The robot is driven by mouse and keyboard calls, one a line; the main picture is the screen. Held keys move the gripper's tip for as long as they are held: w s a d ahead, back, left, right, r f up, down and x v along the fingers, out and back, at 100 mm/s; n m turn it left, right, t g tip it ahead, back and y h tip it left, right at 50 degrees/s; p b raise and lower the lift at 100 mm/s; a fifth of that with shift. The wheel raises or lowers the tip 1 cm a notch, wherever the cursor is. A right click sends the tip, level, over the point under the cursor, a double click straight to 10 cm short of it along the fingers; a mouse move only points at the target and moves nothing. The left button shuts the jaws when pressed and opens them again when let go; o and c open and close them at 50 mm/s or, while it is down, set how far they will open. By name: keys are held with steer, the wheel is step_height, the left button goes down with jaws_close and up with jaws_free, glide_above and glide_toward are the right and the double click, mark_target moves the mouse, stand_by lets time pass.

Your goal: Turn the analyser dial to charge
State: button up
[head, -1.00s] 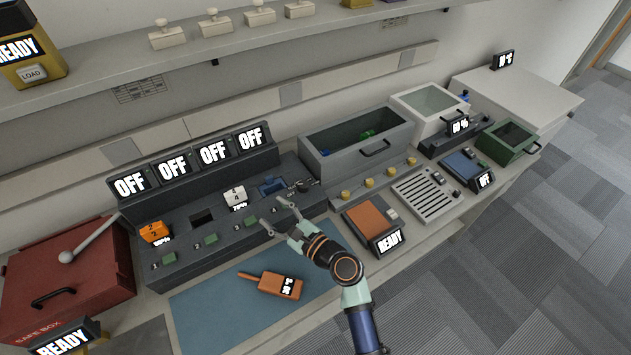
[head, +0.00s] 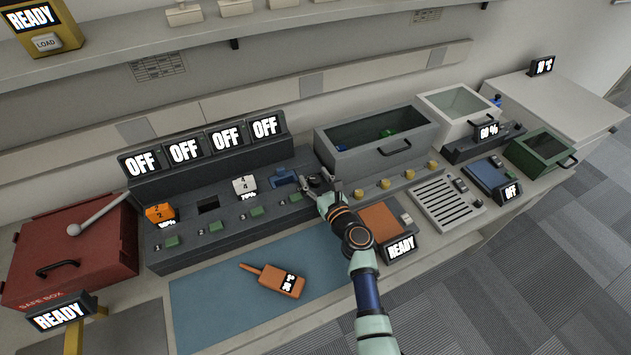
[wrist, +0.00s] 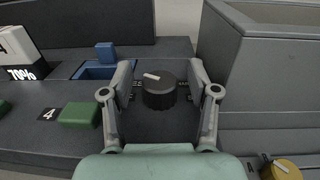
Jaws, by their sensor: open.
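The analyser dial (wrist: 159,92) is a black round knob with a white pointer line, at the right end of the dark charger panel (head: 160,255). In the wrist view it stands between the two fingers of my gripper (wrist: 160,95), with a gap on each side. My gripper is open around it, and I see no contact. The pointer is turned toward the upper left. Small labels beside the dial are partly hidden by the fingers and cannot be read. In the head view my gripper (head: 319,188) is over the right end of the panel.
Four screens (head: 205,145) above the panel read OFF. A grey bin (wrist: 265,70) stands close to the right of my gripper. A blue slot (wrist: 95,70) and a green button (wrist: 79,115) lie to the left. An orange radio (head: 281,281) rests on the blue mat.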

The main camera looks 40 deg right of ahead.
jaws_close()
steer(key=shift+m+g+h, duration=0.5)
steer(key=shift+m+h, duration=0.3)
steer(key=shift+h, duration=0.4)
jaws_free()
steer(key=shift+s, duration=0.1)
steer(key=v, duration=1.2)
